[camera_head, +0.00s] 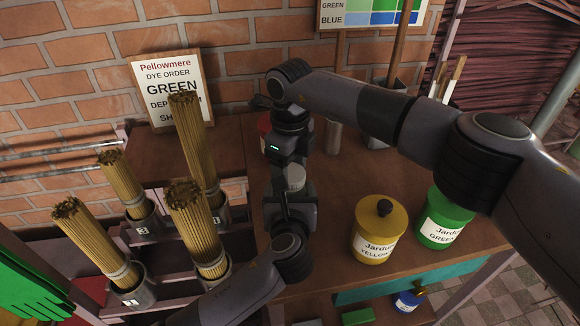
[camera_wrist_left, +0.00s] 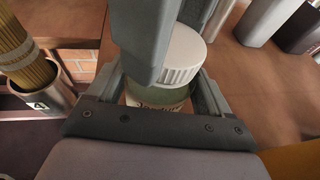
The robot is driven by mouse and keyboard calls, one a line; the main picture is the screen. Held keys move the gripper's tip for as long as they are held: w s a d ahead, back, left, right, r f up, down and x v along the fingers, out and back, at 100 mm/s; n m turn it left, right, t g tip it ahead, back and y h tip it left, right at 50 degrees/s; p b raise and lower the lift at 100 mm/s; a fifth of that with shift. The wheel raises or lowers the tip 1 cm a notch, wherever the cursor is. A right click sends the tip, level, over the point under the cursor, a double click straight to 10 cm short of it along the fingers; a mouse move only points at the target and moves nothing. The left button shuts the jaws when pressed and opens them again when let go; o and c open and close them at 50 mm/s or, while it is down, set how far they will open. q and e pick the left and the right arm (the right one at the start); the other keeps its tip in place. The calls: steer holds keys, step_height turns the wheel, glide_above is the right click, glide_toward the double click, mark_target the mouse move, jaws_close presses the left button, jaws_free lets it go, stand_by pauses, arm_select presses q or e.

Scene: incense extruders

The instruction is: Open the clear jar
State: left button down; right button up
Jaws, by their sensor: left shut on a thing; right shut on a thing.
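The clear jar (camera_wrist_left: 160,98) shows in the left wrist view, with a pale label and greenish contents, under a white ribbed lid (camera_wrist_left: 180,55). In the head view the white lid (camera_head: 295,178) shows between my two grippers; the body is mostly hidden. My left gripper (camera_head: 292,196) comes from below and is shut around the jar's body. My right gripper (camera_head: 288,163) comes down from above and is shut on the lid; its grey fingers (camera_wrist_left: 150,40) cover the lid's left side. I cannot tell whether the lid is apart from the jar.
A yellow canister (camera_head: 370,240) and a green canister (camera_head: 443,222) stand right on the brown bench (camera_head: 335,215). Bundles of incense sticks (camera_head: 190,225) stand in numbered metal cups at left. A dye order sign (camera_head: 172,90) reading GREEN leans on the brick wall.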

steer(key=n, duration=1.6)
steer(key=shift+r, duration=0.2)
steer(key=shift+r, duration=0.95)
